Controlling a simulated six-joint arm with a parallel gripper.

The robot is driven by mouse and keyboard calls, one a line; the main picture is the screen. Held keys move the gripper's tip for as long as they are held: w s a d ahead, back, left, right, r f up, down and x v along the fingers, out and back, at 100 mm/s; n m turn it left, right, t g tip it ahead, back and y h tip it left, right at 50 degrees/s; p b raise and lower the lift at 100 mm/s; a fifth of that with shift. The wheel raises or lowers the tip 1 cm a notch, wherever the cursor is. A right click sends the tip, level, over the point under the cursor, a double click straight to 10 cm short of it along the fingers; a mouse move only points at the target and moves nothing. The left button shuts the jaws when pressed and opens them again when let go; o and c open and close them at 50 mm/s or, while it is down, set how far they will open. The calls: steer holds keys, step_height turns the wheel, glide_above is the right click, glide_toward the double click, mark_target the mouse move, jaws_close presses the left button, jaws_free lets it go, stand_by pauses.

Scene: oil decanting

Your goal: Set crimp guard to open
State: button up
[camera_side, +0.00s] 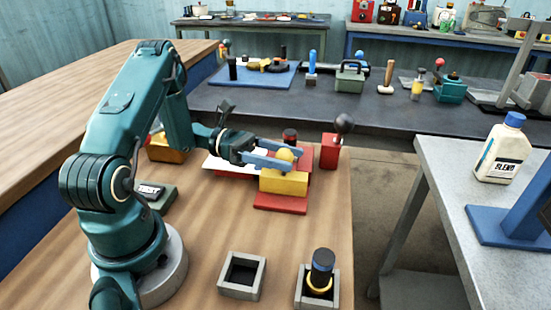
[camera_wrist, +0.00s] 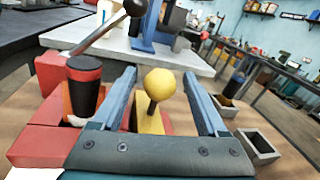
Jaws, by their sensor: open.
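The crimp guard looks to be the yellow block (camera_side: 284,182) with a round yellow knob (camera_side: 285,155) on a short dark stem, on a red base (camera_side: 280,202). In the wrist view the knob (camera_wrist: 160,84) stands between the two blue fingers of my gripper (camera_wrist: 160,75), with gaps on both sides. My gripper (camera_side: 293,159) is open, with its fingers around the knob and not closed on it. The yellow block (camera_wrist: 150,118) is partly hidden by my gripper in the wrist view.
A red post (camera_side: 329,151) with a black-knobbed lever (camera_side: 344,122) stands just behind. A dark bottle with a red band (camera_wrist: 84,85) stands beside the guard. Two grey square holders (camera_side: 242,276) are at the table front, one with a dark bottle (camera_side: 321,268) in it.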

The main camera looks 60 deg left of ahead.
jaws_close()
stand_by(1.4)
